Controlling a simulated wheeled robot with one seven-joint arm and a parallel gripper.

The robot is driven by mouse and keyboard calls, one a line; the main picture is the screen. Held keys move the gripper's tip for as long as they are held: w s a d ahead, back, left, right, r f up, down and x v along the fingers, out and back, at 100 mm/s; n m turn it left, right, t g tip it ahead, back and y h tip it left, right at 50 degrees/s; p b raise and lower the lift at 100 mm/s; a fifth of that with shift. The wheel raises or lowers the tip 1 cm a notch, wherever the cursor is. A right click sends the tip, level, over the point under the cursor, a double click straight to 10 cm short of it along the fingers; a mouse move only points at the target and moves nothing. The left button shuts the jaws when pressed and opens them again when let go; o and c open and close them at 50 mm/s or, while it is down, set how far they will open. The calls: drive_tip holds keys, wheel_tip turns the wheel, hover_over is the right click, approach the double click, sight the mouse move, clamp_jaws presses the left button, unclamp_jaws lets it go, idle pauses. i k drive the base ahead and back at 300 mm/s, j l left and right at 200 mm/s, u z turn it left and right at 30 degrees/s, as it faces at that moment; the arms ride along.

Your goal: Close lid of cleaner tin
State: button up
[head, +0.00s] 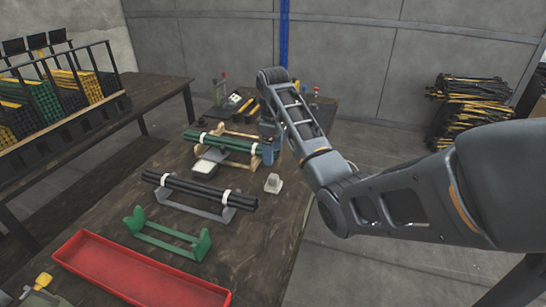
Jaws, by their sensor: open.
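A small flat tin (203,168) with a pale inside lies on the workbench, in front of the rack of green rods. It looks like the cleaner tin. A grey flap behind its pale part looks like its raised lid (213,154). My gripper (267,155) points down just right of the rod rack, to the right of the tin and apart from it. Its fingers are small and dark here, and no held thing shows.
Green rods (222,142) lie on a wooden rack beside my gripper. Black rods (200,190) lie on a grey stand nearer. A grey block (273,184), a green stand (168,238) and a red tray (135,272) share the workbench (262,235). Its right front is clear.

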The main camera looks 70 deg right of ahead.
sight(213, 155)
drive_tip(key=l+z, duration=0.15)
drive_tip(key=l, duration=0.25)
drive_tip(key=i+l+z, duration=0.15)
drive_tip(key=l, duration=0.25)
drive_tip(key=i+l+z, duration=0.15)
drive_tip(key=l, duration=0.25)
drive_tip(key=k, duration=0.05)
